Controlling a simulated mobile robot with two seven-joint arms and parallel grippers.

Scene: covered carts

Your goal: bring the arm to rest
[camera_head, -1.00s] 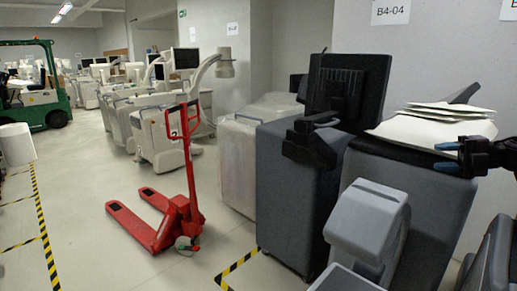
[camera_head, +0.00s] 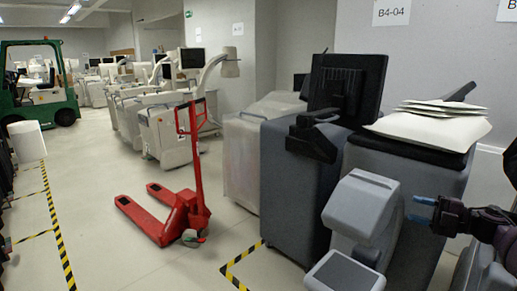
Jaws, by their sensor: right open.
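My right gripper (camera_head: 422,209) comes in from the right edge with its blue-tipped fingers pointing left. It is open, with nothing seen between the fingers. It is in front of the dark grey covered cart (camera_head: 408,166) at the right, lower than the cart's top. Whether it touches the cart I cannot tell. White envelopes or papers (camera_head: 430,124) lie stacked on that cart's black top. My left gripper is not in view.
A grey cart with a black monitor (camera_head: 346,82) stands left of the papers. A red pallet jack (camera_head: 178,212) stands on the open floor. Yellow-black tape (camera_head: 57,235) marks the floor. A green forklift (camera_head: 38,85) is at the far left.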

